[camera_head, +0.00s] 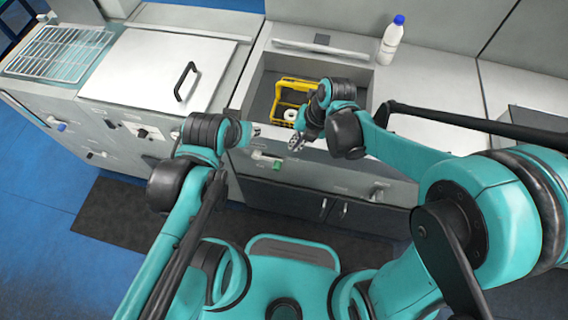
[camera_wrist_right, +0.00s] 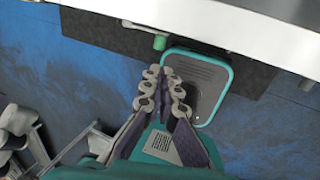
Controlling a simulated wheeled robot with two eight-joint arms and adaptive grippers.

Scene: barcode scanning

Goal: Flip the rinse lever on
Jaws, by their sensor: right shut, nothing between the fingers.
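A small lever with a green end (camera_head: 265,157) sits on the front panel below the sink. In the right wrist view, a pale stalk with a green tip (camera_wrist_right: 159,42) sticks out from under the counter edge, and I take it to be the same lever. My right gripper (camera_head: 296,142) is over the sink's front edge, to the right of the lever. It is shut and empty, with its fingertips (camera_wrist_right: 165,72) apart from the green tip. My left gripper (camera_head: 254,131) is close to the sink's front left, above the lever. Its fingers are too small to read.
The sink basin (camera_head: 264,92) holds a yellow caddy (camera_head: 290,88) with a white round item. A lidded unit (camera_head: 150,72) with a black handle is left. More knobs line the front panels.

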